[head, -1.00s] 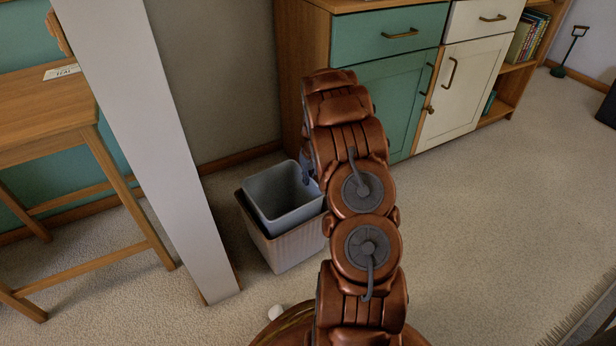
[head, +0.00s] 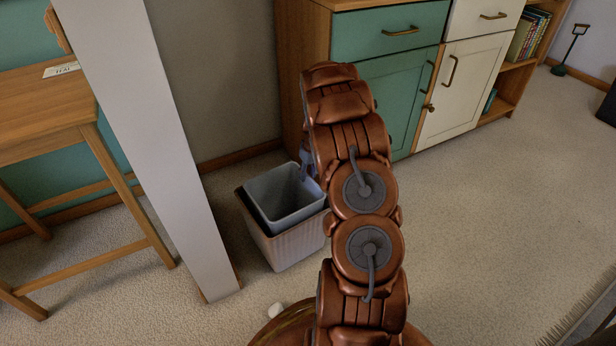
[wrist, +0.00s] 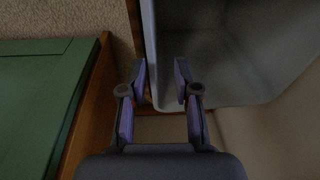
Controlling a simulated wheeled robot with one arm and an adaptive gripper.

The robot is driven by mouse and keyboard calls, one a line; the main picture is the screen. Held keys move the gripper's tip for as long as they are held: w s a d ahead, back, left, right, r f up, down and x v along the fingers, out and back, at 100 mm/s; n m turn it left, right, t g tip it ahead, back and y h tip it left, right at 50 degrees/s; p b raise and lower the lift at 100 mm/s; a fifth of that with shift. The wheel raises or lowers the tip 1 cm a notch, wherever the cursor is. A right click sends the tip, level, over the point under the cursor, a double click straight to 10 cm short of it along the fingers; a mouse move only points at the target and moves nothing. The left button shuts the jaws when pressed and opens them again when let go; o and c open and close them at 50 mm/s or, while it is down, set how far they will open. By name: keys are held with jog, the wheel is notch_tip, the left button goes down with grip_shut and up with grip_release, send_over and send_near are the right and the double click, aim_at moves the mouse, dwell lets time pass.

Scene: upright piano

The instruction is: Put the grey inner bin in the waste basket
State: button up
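A dark strip of the basket's inside shows at the left; how deep the bin sits is hidden. My gripper (head: 307,164) is at the bin's back right rim, partly hidden by my arm. In the wrist view, my gripper (wrist: 161,80) is open, with its fingers apart on either side of the bin's wall edge (wrist: 151,50). I cannot tell whether a finger touches the wall.
A white post (head: 150,140) and a wooden stool (head: 45,120) are at the left. The wall is behind the basket. Carpet (head: 480,230) is clear at the right.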

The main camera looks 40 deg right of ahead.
notch_tip(320, 180, up, 11)
jog(key=s+p, duration=0.2)
jog(key=p, duration=0.2)
jog(key=s+a+r+g, duration=0.15)
jog(key=a+r, duration=0.25)
jog(key=a, duration=0.4)
jog(key=s+a+r, duration=0.3)
jog(key=a+r, duration=0.1)
jog(key=a, duration=0.3)
jog(key=s+a+r+n+g, duration=0.1)
jog(key=s+a+r, duration=0.3)
jog(key=s+a, duration=0.5)
jog(key=s+a+r+g, duration=0.2)
jog(key=s+a+r, duration=0.1)
jog(key=s+a, duration=0.6)
jog(key=s+a+n, duration=0.1)
jog(key=s+a, duration=0.3)
jog(key=s, duration=0.7)
jog(key=shift+r+g, duration=0.35)
jog(key=shift+a, duration=0.1)
